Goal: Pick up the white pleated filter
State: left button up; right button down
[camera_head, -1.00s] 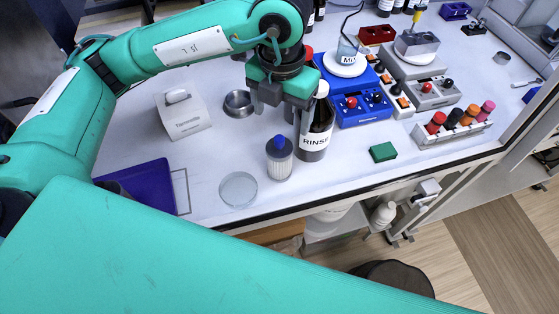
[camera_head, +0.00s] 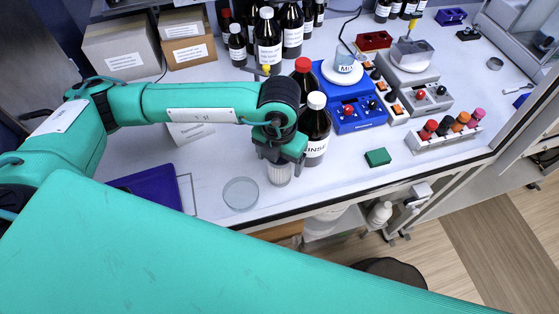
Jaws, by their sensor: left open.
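The white pleated filter (camera_head: 279,175) stands upright near the front of the bench. Only its pale ribbed lower part shows; its blue top is hidden under my left gripper (camera_head: 280,160). That gripper points down right over the filter and is open. I cannot tell whether its fingers touch the filter. My right gripper is not in view.
A brown bottle labelled RINSE (camera_head: 315,135) stands close on the gripper's right. A clear round dish (camera_head: 241,194) lies to the left. A green block (camera_head: 377,157) and a blue stirrer (camera_head: 354,112) are further right. The bench's front edge is near.

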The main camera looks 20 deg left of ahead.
pick_arm(q)
jog(key=shift+f, duration=0.1)
jog(key=c, duration=1.1)
jog(key=shift+c, duration=0.2)
